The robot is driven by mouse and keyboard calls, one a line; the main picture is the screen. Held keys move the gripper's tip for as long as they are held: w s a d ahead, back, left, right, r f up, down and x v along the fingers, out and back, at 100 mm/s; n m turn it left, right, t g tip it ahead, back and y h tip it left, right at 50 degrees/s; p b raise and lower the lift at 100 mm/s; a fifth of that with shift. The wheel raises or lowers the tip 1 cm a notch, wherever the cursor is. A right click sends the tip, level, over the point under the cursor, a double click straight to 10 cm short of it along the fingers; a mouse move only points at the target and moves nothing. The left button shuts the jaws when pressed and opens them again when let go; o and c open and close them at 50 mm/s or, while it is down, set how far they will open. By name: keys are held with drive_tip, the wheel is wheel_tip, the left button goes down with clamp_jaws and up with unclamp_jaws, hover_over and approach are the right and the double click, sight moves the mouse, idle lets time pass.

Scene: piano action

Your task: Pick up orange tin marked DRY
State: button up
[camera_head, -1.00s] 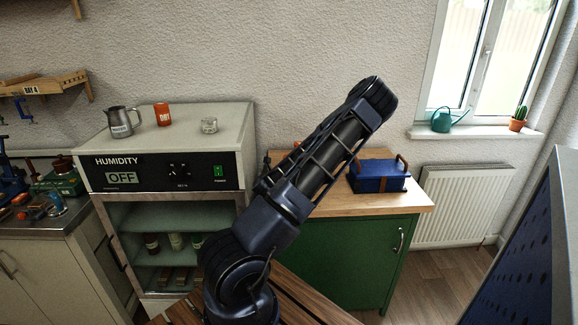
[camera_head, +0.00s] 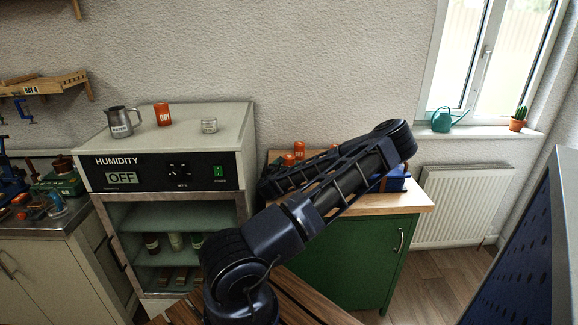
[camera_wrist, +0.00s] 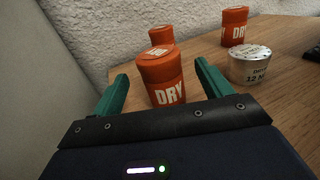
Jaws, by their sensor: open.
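In the wrist view, an orange tin marked DRY (camera_wrist: 163,82) stands upright on a wooden top, in front of my gripper (camera_wrist: 161,72). My gripper's green fingers are open and empty, one on each side of this tin in the picture; I see no clear contact. A second orange tin (camera_wrist: 162,36) stands just behind it, its label mostly hidden. A third orange tin marked DRY (camera_wrist: 235,26) stands further right. In the head view, orange tins (camera_head: 299,150) show behind my arm on the wooden worktop (camera_head: 416,202).
A silver labelled tin (camera_wrist: 250,66) stands right of the front tin. A pale wall or panel (camera_wrist: 40,80) is close on the left. A blue box (camera_head: 396,180) is partly hidden by my arm.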

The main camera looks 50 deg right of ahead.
drive_tip(key=shift+x, duration=2.9)
drive_tip(key=c, duration=1.2)
drive_tip(key=shift+o, duration=0.2)
drive_tip(key=shift+r, duration=0.1)
